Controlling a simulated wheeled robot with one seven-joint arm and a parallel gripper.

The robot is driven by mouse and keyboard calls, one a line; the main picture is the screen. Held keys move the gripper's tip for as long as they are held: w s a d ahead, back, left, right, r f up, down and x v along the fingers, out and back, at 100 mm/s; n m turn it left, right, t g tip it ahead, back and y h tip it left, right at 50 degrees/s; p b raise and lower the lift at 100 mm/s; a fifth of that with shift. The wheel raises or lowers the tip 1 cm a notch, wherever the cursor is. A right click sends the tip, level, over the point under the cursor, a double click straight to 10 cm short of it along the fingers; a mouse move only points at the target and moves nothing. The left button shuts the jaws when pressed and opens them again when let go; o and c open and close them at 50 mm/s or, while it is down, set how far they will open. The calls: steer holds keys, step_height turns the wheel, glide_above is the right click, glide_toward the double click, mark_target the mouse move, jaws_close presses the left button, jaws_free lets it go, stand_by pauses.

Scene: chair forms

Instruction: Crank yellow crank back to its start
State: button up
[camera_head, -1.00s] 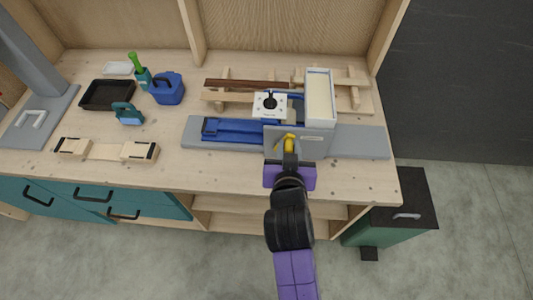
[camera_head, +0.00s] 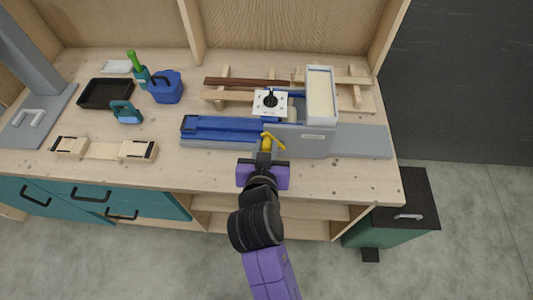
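The yellow crank (camera_head: 269,141) is on the front of a long grey and blue machine (camera_head: 362,142) on the workbench. It lies at the left end of the machine's grey front plate (camera_head: 303,142), beside the blue slide (camera_head: 222,126). My gripper (camera_head: 264,156) comes from the front, with its dark fingers at the crank's lower end. The fingers overlap the crank in view, and I cannot tell whether they are shut on it.
A white block with a black knob (camera_head: 270,102) and a cream-topped white box (camera_head: 320,97) stand just behind the crank. The bench top in front of the machine is clear.

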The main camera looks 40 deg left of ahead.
steer(key=o, duration=0.6)
steer(key=s+d, duration=0.1)
steer(key=s, duration=0.1)
steer(key=s+d+p, duration=0.1)
steer(key=s, duration=0.1)
steer(key=s+d, duration=0.2)
steer(key=shift+s+d, duration=0.1)
steer(key=shift+s, duration=0.3)
